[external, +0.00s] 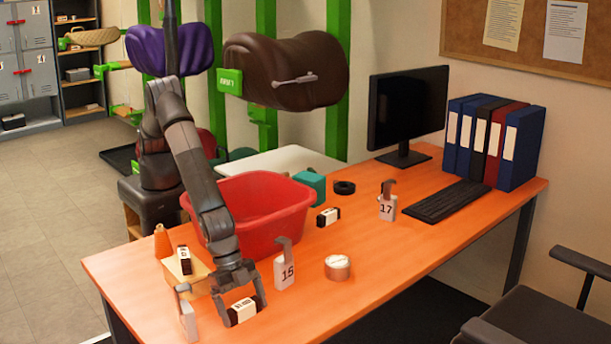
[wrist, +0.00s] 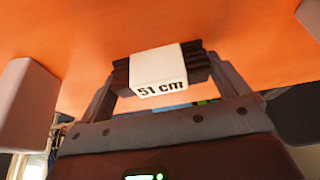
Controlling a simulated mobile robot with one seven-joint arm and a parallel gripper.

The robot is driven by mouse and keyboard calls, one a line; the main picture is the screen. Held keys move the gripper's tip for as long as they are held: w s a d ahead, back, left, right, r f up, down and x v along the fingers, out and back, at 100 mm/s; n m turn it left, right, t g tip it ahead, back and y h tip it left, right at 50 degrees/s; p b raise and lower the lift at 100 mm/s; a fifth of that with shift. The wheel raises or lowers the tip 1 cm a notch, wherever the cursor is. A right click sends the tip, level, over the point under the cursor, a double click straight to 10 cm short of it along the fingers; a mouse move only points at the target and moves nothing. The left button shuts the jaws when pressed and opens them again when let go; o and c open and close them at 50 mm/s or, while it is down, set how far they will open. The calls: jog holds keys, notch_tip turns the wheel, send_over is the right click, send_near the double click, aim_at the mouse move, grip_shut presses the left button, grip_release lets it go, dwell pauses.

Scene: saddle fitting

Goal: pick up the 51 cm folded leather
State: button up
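The 51 cm folded leather (external: 243,311) is a small dark bundle with a white label band, near the front left of the orange table. In the wrist view the folded leather (wrist: 159,72) shows "51 cm" on its band. My gripper (external: 242,303) points down over it, with one finger at each end. In the wrist view the fingers of my gripper (wrist: 161,77) flank its dark ends very closely. I cannot tell whether they press on it or whether it is clear of the table.
A white tag marked 15 (external: 284,271) stands just right of my gripper, and another pale tag (external: 188,318) just left. A red tub (external: 262,225) is behind, with a tan box (external: 195,275) to its left. A tape roll (external: 338,267) lies to the right.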

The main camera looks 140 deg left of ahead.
jog(key=c, duration=0.6)
jog(key=shift+r, duration=0.1)
